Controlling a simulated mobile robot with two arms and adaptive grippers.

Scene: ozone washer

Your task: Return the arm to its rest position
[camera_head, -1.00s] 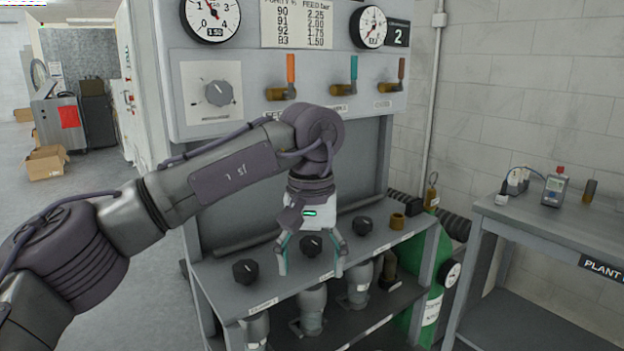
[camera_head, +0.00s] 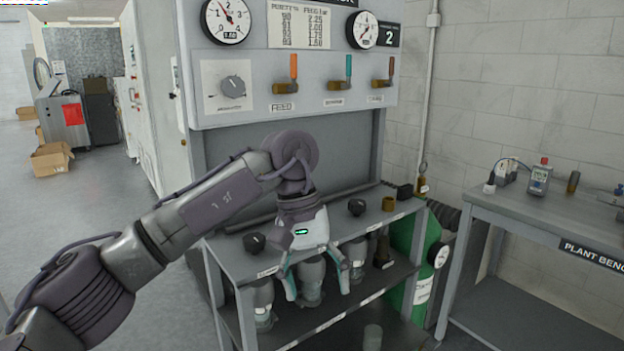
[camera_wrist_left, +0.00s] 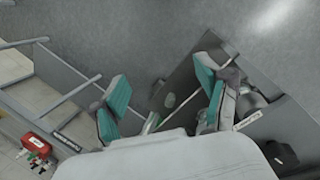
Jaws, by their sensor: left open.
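My left arm comes in from the left in the head view. My left gripper (camera_head: 316,290) hangs in front of the washer's shelf (camera_head: 228,249), fingers pointing down and spread apart with nothing between them. In the left wrist view the gripper's two teal-padded fingers (camera_wrist_left: 165,100) are also apart and empty. My right gripper is in neither view.
The panel above has a feed valve (camera_head: 289,86), other coloured valves and two gauges. A green cylinder (camera_head: 402,262) stands at the shelf's right end. The plant bench (camera_head: 520,215) is at the right. Grey floor (camera_head: 110,195) is open at the left.

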